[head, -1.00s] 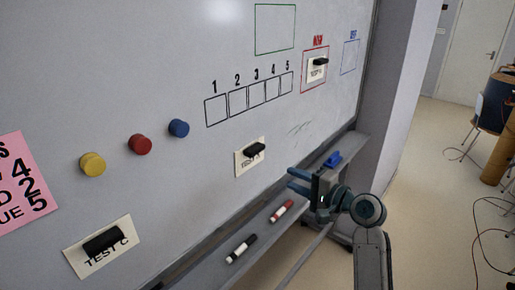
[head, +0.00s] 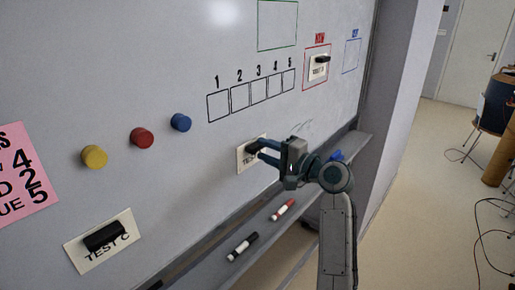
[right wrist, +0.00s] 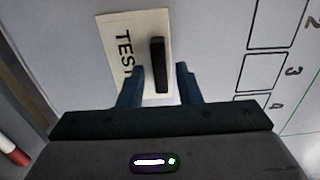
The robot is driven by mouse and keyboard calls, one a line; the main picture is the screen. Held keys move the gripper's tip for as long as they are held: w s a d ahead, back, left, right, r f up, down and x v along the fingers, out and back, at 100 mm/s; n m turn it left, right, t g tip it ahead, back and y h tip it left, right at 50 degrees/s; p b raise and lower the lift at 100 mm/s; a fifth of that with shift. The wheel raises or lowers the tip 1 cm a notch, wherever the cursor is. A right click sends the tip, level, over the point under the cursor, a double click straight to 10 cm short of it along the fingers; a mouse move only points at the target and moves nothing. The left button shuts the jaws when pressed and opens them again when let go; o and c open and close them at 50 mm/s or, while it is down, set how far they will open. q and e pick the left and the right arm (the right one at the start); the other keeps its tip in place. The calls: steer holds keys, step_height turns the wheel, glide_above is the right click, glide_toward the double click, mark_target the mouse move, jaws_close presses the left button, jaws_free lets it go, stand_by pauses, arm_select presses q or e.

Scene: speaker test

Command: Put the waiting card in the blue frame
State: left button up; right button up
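A white card marked TEST (head: 243,161) is on the whiteboard left of my right gripper; its last letter is hidden. Its black handle (right wrist: 158,50) shows in the right wrist view. My right gripper (head: 252,148) is open, with its fingertips on either side of the handle and a gap at each side. The blue frame (head: 352,56) is at the upper right of the board and looks empty. Another card, TEST C (head: 120,246), is at the lower left. A third card (head: 318,72) is inside the red frame (head: 306,81). My left gripper is not in view.
Red, yellow and blue magnets (head: 141,138) and a pink sheet (head: 25,180) are on the left of the board. Numbered boxes (head: 240,97) and a green frame (head: 277,25) are higher up. Markers (head: 283,210) and a blue item (head: 337,155) lie on the tray below.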

steer(key=shift+w+a, duration=0.25)
steer(key=shift+a, duration=0.1)
steer(key=shift+c, duration=0.5)
steer(key=c, duration=0.6)
steer(key=shift+r+p, duration=0.15)
steer(key=shift+p, duration=0.2)
jaws_close()
